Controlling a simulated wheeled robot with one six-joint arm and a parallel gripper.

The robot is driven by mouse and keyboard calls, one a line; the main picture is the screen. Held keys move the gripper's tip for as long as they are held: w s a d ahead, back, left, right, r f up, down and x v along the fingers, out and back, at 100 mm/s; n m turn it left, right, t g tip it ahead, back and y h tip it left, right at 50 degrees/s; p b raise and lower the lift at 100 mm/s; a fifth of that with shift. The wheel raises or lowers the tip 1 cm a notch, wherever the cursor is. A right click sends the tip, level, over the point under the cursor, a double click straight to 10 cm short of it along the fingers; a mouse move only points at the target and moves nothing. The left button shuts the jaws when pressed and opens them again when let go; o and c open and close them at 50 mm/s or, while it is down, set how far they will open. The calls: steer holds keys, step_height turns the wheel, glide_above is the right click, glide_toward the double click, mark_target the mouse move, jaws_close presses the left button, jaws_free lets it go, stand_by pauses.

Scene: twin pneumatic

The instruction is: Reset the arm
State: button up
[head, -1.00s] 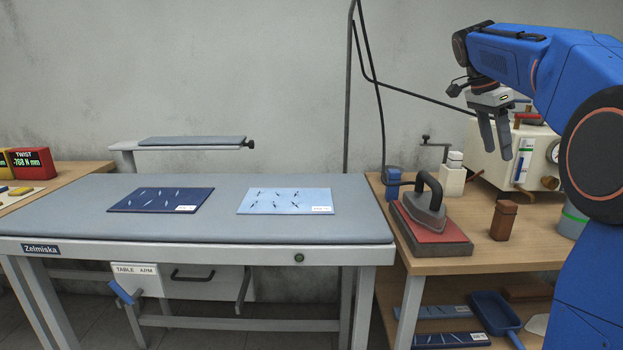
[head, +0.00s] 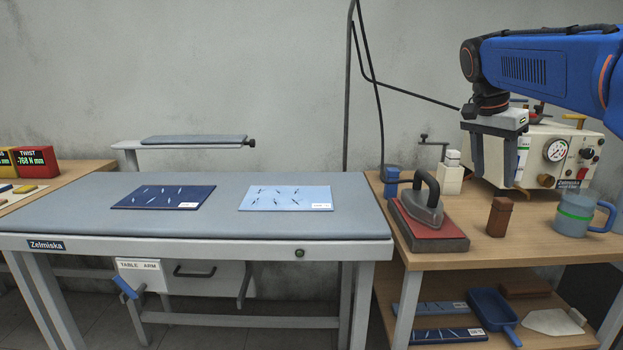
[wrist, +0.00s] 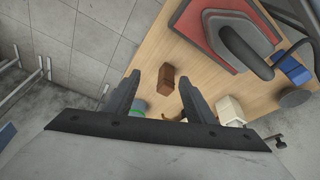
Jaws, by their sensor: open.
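My gripper (head: 495,162) hangs from my blue arm at the right of the head view, in front of the white machine with the gauge. Its two dark fingers point down, spread apart, with nothing between them. In the wrist view the open fingers (wrist: 158,92) frame the wooden side table, seen from above. A small brown block (head: 503,217) stands upright on that table below the gripper. It also shows beyond the fingertips in the wrist view (wrist: 167,77).
The side table (head: 460,262) holds an iron (head: 427,207) on a red pad, a blue-grey mug (head: 575,215) and the white machine (head: 537,155). A grey ironing table (head: 90,228) with two fabric pieces stands left. A cable hangs behind the gripper.

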steer(key=s+a+f+n+t+y, duration=0.1)
steer(key=s+a+f+n, duration=0.3)
steer(key=s+f, duration=0.4)
steer(key=s+a+f+n+t+y, duration=0.1)
steer(key=s+a+f+n, duration=0.3)
steer(key=s+f, duration=0.5)
steer(key=s+a+f+n+t+y, duration=0.1)
steer(key=s+a+f+n, duration=0.3)
steer(key=s+f, duration=0.5)
steer(key=shift+s+a+n+y, duration=0.3)
steer(key=shift+s+n, duration=0.2)
steer(key=shift+s, duration=0.2)
